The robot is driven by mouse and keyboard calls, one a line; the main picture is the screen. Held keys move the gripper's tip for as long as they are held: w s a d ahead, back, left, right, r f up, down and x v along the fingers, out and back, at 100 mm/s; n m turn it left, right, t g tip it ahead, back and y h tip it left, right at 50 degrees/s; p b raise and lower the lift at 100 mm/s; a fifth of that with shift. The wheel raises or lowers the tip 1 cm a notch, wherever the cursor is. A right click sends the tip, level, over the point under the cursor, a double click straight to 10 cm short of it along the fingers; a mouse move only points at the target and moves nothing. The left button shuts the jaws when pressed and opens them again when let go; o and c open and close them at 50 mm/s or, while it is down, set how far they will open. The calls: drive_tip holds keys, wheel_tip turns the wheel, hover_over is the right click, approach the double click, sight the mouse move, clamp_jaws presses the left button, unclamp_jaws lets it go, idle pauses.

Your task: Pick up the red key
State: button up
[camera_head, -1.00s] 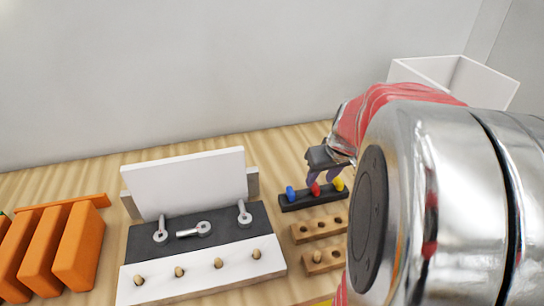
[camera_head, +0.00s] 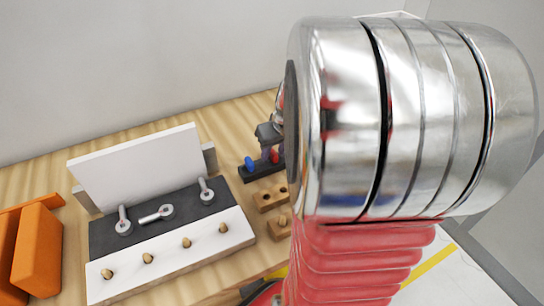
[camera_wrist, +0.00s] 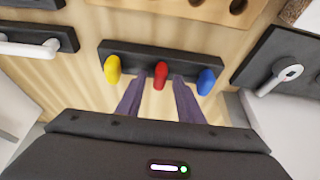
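The red key (camera_wrist: 160,76) stands in the middle of a dark rack (camera_wrist: 135,54), between the yellow key (camera_wrist: 112,70) and the blue key (camera_wrist: 206,81). My gripper (camera_wrist: 157,84) is open, with one purple finger on each side of the red key in the wrist view and gaps showing beside it. Whether the fingertips reach the key's depth is unclear. In the head view the red key (camera_head: 274,157) and blue key (camera_head: 249,163) show just below my gripper (camera_head: 270,148). The yellow key is hidden there behind my arm.
Wooden blocks with holes (camera_head: 271,196) lie in front of the rack. A black and white board (camera_head: 172,262) with metal keys and pegs stands to the left, with a white panel (camera_head: 138,168) behind it. Orange blocks (camera_head: 38,250) are at far left.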

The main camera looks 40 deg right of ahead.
sight(274, 153)
clamp_jaws()
idle(0.4)
wheel_tip(274, 153, up, 10)
idle(0.6)
idle(0.3)
